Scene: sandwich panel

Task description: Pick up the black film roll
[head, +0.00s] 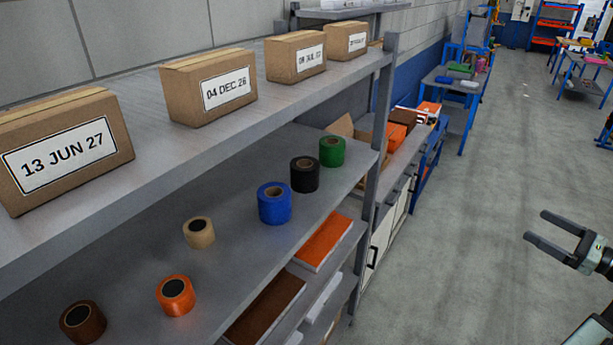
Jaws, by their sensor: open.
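The black film roll (304,175) stands upright on the middle shelf (235,245) of a grey rack, in a line of rolls. The blue roll (274,204) is just in front of it to the left, and the green roll (332,151) is just behind it to the right. My gripper (534,226) is at the right of the view, out over the floor, well apart from the rack. Its two fingers are spread and point left, with nothing between them.
Tan (199,233), orange (176,296) and brown (82,322) rolls stand nearer on the same shelf. The upper shelf (170,150) holds several dated cardboard boxes (208,87) and overhangs it. A rack post (383,115) stands right of the green roll. The floor (470,190) is clear.

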